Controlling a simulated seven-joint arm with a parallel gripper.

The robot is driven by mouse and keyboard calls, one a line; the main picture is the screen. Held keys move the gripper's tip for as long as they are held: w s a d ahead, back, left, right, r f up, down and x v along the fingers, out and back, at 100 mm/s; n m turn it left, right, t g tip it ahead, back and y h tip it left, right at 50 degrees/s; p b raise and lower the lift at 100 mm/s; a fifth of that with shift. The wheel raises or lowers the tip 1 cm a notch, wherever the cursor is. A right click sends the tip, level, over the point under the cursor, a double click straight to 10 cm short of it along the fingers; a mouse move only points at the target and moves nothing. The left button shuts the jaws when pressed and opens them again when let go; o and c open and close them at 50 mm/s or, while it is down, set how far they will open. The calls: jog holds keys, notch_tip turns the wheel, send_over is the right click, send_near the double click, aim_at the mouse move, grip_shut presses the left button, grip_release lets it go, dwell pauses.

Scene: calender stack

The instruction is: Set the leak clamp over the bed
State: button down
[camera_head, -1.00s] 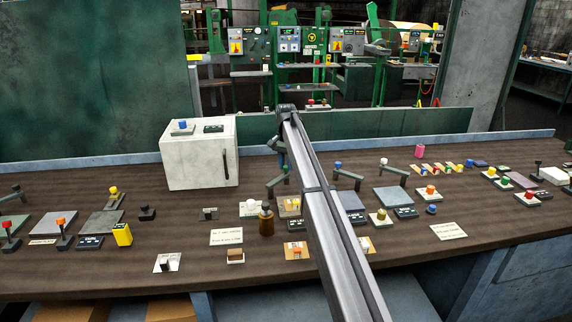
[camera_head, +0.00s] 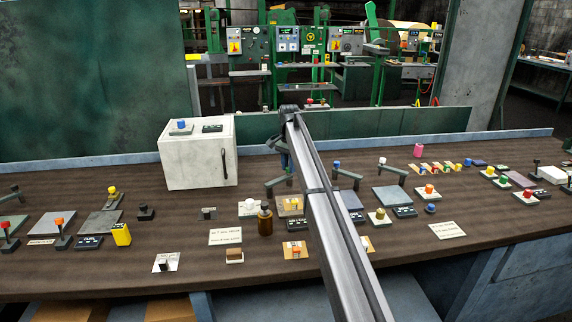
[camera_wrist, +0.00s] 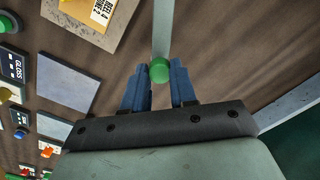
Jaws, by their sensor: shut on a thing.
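In the wrist view my gripper (camera_wrist: 160,76) has its blue fingers on either side of a green knob (camera_wrist: 160,68) and is shut on it. The knob sits at the end of a grey swing arm (camera_wrist: 162,30), which I take to be the leak clamp. In the head view this clamp (camera_head: 275,183) stands near the bench middle, with my gripper (camera_head: 286,162) at its raised end, partly hidden by my arm. A tan plate (camera_wrist: 124,30) bearing a yellow labelled block (camera_wrist: 97,12) lies beside the swing arm. I cannot tell for sure whether it is the bed.
A brown bottle (camera_head: 265,220) stands in front of the clamp. A white cabinet (camera_head: 198,155) is at the back left. Similar swing arms with a blue knob (camera_head: 337,164) and a white knob (camera_head: 382,160) stand to the right, near a grey plate (camera_head: 392,196).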

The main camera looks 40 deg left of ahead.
jog(key=s+d+m, duration=0.2)
jog(key=m, duration=0.1)
jog(key=s+d+m, duration=0.2)
jog(key=m, duration=0.2)
jog(key=s+d+m, duration=0.1)
jog(key=d+m, duration=0.1)
jog(key=m, duration=0.1)
jog(key=shift+s+d+m, duration=0.2)
jog(key=shift+s+m, duration=0.2)
jog(key=shift+s+d+m, duration=0.25)
jog(key=shift+s+m, duration=0.7)
jog(key=shift+m, duration=0.45)
jog(key=shift+s, duration=0.1)
jog(key=c, duration=0.9)
grip_release()
jog(key=shift+r, duration=0.1)
notch_tip(320, 180, up, 14)
